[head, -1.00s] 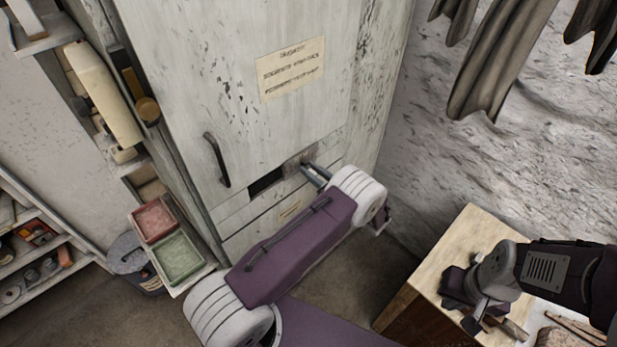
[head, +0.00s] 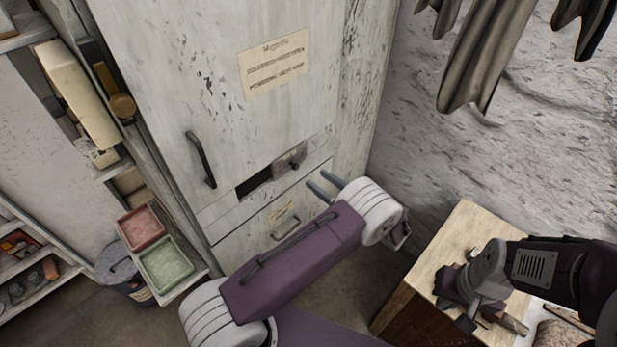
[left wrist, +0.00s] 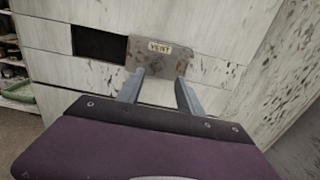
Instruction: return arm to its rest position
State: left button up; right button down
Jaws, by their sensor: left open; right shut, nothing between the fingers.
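My left arm reaches across the head view toward the tall white cabinet (head: 225,120). My left gripper (head: 323,187) is open and empty in front of the cabinet, apart from the vent plate (head: 291,162). In the left wrist view, the two fingers of the left gripper (left wrist: 158,95) stand spread below the vent plate (left wrist: 158,56), which is labelled VENT. A dark opening (left wrist: 97,45) shows just left of the plate. My right gripper (head: 468,318) is shut and empty over the wooden block (head: 440,250) at the lower right.
A shelf at left holds a red tray (head: 140,228) and a green tray (head: 166,264). The cabinet door has a dark handle (head: 200,159); a lower panel has a small handle (head: 285,229). Grey cloths (head: 487,50) hang at upper right. Floor shows between cabinet and block.

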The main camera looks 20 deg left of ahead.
pick_arm(q)
jog(key=shift+v, duration=0.75)
jog(key=s+a+f+n+g+h, duration=0.1)
jog(key=s+a+n+g+h, duration=0.2)
jog(key=s+n+g+h, duration=0.4)
jog(key=s+a+f+n+g+h, duration=0.25)
jog(key=s+n, duration=0.25)
jog(key=s, duration=0.5)
jog(key=s+d+r+n+t+h, duration=0.2)
jog(key=n+h, duration=0.5)
jog(key=n, duration=0.4)
jog(key=s+d+t, duration=0.1)
jog(key=s+d, duration=0.1)
jog(key=shift+d+r+t, duration=0.25)
jog(key=shift+d+t, duration=0.1)
jog(key=shift+d, duration=0.05)
jog(key=shift+s, duration=0.1)
